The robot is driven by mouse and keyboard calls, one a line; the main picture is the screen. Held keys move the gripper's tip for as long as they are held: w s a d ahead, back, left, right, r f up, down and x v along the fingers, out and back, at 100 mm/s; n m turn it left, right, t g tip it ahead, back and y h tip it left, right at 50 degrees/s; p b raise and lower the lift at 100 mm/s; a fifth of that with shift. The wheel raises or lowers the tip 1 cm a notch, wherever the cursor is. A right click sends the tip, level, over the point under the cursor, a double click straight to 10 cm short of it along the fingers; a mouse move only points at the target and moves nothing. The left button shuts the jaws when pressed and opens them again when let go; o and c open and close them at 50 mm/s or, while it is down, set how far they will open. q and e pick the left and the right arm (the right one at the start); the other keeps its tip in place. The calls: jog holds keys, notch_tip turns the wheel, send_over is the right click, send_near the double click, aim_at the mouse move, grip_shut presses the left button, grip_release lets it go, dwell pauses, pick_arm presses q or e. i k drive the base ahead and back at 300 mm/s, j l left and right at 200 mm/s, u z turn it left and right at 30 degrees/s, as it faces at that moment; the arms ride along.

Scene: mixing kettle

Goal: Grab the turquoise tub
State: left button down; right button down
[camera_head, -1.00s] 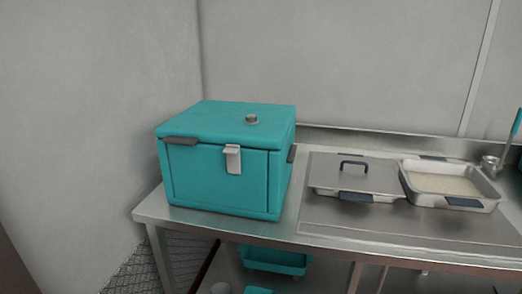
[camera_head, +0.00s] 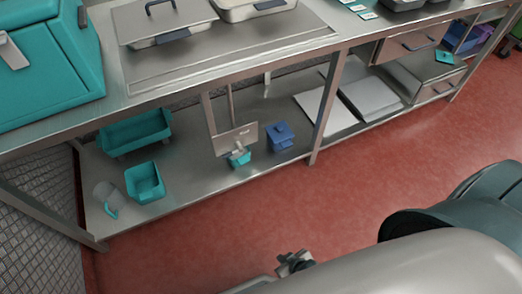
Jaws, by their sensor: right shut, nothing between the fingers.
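Two open turquoise tubs stand on the lower shelf at the left. The smaller, squarer turquoise tub (camera_head: 151,194) is near the shelf's front edge. A longer turquoise tub (camera_head: 138,145) stands behind it. I cannot tell which one the task names. My right gripper (camera_head: 295,263) shows at the bottom middle, over the red floor, shut and empty. It is well to the right of both tubs and apart from them. Part of it is hidden by my own arm. My left gripper is out of view.
A clear jug (camera_head: 104,193) with a turquoise handle stands left of the smaller tub. A metal dustpan-like tool (camera_head: 235,140) and a blue container (camera_head: 281,138) are further right on the shelf (camera_head: 200,185). The steel worktop overhangs the shelf, with a turquoise box (camera_head: 55,75) above.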

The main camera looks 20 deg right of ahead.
aim_at(237, 159)
jog(key=z, duration=0.5)
jog(key=i+l+u, duration=0.1)
jog(key=l+u, duration=0.25)
jog(key=l, duration=1.2)
jog(key=l+u, duration=0.3)
jog(key=l, duration=1.2)
